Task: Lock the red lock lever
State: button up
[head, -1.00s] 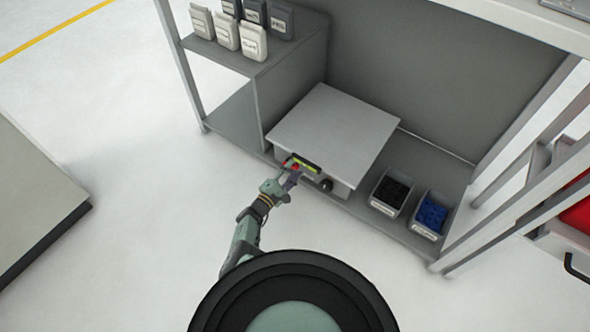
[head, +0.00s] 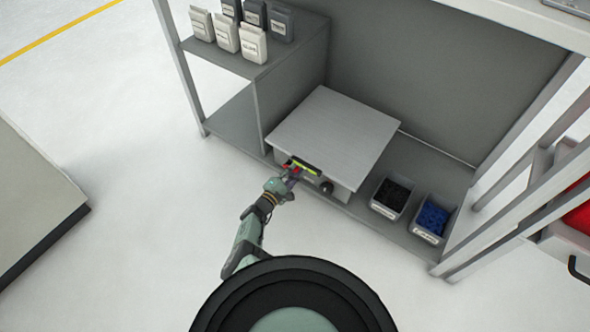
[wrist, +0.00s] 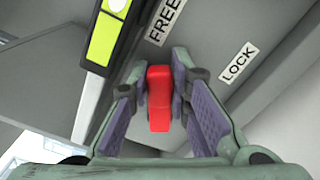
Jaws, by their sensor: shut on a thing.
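The red lock lever (wrist: 159,98) is on the front of a grey box, between the fingers of my gripper (wrist: 157,76) in the wrist view. My gripper is shut on it. A FREE label (wrist: 167,22) is just above the lever's upper end, and a LOCK label (wrist: 238,62) is to its right. The lever's upper end is nearer FREE than LOCK. In the head view my gripper (head: 291,177) is at the left part of the box front, and only a little red shows there.
The box (head: 335,130) has a flat silver top, a yellow-green strip (head: 306,166) and a dark knob (head: 326,187). Bins with black (head: 393,194) and blue parts (head: 433,218) stand to its right. Shelf posts rise at both sides.

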grip_shut()
jog(key=shift+f+m, duration=0.15)
jog(key=shift+m, duration=0.15)
jog(key=shift+w+a+f+m+b, duration=0.15)
jog(key=shift+f+m+b, duration=0.85)
jog(key=shift+m, duration=1.3)
jog(key=shift+a+f+m+b, duration=0.1)
jog(key=shift+f+m+b, duration=0.85)
jog(key=shift+m, duration=1.35)
jog(key=shift+w+a+f+m+b, duration=0.15)
jog(key=shift+f+m+b, duration=0.85)
jog(key=shift+m, duration=1.3)
jog(key=shift+r+b, duration=0.3)
jog(key=o, duration=0.8)
grip_release()
